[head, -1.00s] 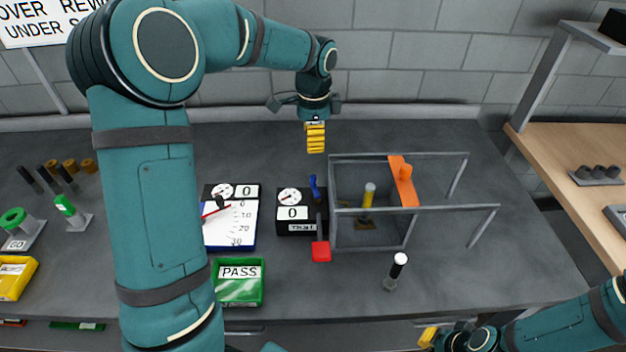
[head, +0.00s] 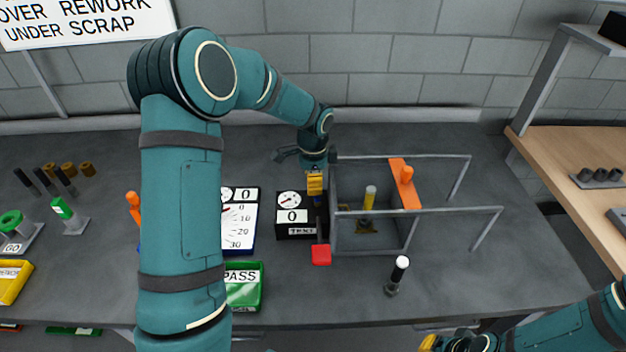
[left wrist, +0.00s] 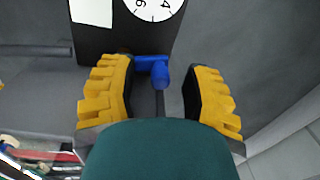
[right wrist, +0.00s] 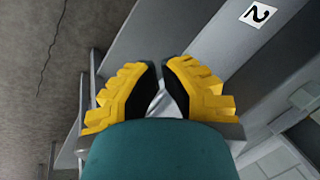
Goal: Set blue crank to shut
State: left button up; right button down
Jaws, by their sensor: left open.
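The blue crank (head: 318,202) is at the right edge of a black gauge box (head: 296,232); my left gripper (head: 315,188) hides most of it in the head view. In the left wrist view the blue crank (left wrist: 160,72) shows a cross bar and a knob facing the camera, in the space between the fingertips. My left gripper (left wrist: 158,92) is open with a yellow finger on either side, apart from the crank. My right gripper (right wrist: 161,78) has its fingertips together and nothing visible between them; it shows partly at the bottom of the head view (head: 428,342).
A grey frame (head: 372,250) with an orange bar (head: 405,186) stands close on the right. A white-topped post (head: 398,275) and a green PASS tray (head: 246,306) are nearer. The right front bench is clear.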

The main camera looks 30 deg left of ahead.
pick_arm(q)
jog(key=shift+o, duration=0.2)
grip_shut()
jog(key=shift+w+d+m+p, duration=0.2)
jog(key=shift+m+p, duration=0.1)
jog(key=shift+m, duration=0.45)
jog(key=shift+w+d+m+p, duration=0.2)
jog(key=shift+m+p, duration=0.1)
jog(key=shift+m, duration=0.45)
jog(key=shift+s, duration=0.1)
jog(key=shift+c, duration=0.2)
grip_release()
